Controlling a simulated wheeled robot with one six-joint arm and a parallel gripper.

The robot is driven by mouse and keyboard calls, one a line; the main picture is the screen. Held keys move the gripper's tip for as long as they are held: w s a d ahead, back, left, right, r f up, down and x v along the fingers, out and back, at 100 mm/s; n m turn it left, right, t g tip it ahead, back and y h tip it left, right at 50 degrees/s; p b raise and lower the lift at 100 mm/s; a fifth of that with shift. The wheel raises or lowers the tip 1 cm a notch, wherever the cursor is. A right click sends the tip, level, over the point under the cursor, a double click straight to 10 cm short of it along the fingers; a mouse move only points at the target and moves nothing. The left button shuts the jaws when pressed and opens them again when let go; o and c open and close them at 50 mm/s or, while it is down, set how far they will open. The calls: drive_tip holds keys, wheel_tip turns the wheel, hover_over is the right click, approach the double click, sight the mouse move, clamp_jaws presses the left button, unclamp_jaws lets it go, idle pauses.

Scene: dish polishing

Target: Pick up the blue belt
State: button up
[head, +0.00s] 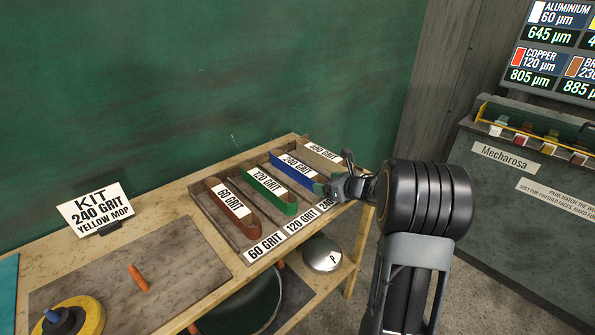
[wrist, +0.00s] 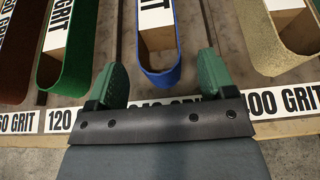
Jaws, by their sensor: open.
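The blue belt (head: 293,170), labelled 240 GRIT, lies in its slot of the wooden tray, between the green belt (head: 270,191) and the tan belt (head: 322,153). In the wrist view the near loop of the blue belt (wrist: 168,78) shows between and just beyond the green fingertips of my gripper (wrist: 162,80). My gripper is open and empty, with one finger on each side of the blue belt's end. I cannot tell whether the fingers touch it. In the head view my gripper (head: 338,187) is at the near end of the blue belt.
A brown belt (head: 231,204) lies at the tray's left. Wooden dividers separate the slots. A kit card (head: 97,210) and a yellow mop (head: 82,318) are on the left of the bench. A grey Mecharosa machine (head: 520,200) stands at right.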

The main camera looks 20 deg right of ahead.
sight(318, 181)
drive_tip(key=shift+p+x, duration=0.3)
drive_tip(key=shift+x, duration=1.95)
drive_tip(key=shift+r, duration=0.15)
drive_tip(key=shift+c, duration=0.2)
drive_tip(key=c, duration=1.1)
